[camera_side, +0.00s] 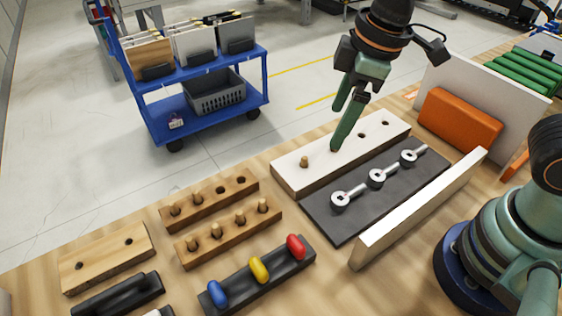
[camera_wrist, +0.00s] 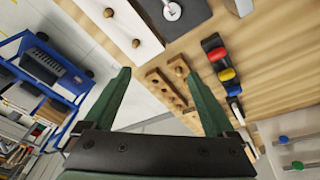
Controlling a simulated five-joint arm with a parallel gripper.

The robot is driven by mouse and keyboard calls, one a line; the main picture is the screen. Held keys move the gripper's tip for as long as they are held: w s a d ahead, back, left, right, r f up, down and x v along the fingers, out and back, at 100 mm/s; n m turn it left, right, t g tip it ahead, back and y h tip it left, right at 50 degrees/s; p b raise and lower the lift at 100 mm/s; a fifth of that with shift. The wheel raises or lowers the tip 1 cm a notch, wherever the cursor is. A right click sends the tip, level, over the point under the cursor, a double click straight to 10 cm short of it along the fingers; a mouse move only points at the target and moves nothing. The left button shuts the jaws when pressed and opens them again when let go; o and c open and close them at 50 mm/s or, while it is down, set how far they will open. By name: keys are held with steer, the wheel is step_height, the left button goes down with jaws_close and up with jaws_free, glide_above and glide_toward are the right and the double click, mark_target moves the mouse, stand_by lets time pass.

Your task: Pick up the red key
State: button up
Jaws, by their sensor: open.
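The red key (camera_side: 296,246) has a rounded red head and stands at the right end of a black holder (camera_side: 283,272). A yellow key (camera_side: 259,269) and a blue key (camera_side: 217,292) stand beside it in the same holder. The red key also shows in the wrist view (camera_wrist: 216,54), right of and above my right fingertip. My gripper (camera_side: 337,128) is open and empty above the white block with holes, behind and to the right of the red key. Both green fingers (camera_wrist: 158,72) are spread wide in the wrist view. The lower part of the red key is hidden in the holder.
The white block (camera_side: 290,180) and a dark plate (camera_side: 325,226) with metal fittings lie to the right. A pale upright board (camera_side: 420,210) edges the plate. A blue cart (camera_side: 200,122) stands beyond the table.

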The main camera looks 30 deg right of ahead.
steer(key=s+a+f+n+g+h, duration=0.1)
steer(key=s+a+f+n, duration=0.25)
steer(key=a, duration=0.25)
steer(key=s+a+f+n+g, duration=0.1)
steer(key=s+a+f+n, duration=0.15)
steer(key=a+n, duration=0.3)
glide_above(296, 242)
steer(key=shift+m, duration=0.3)
step_height(296, 242, down, 6)
steer(key=shift+s+r, duration=0.15)
steer(key=shift+r, duration=0.05)
steer(key=shift+f, duration=3.2)
jaws_close()
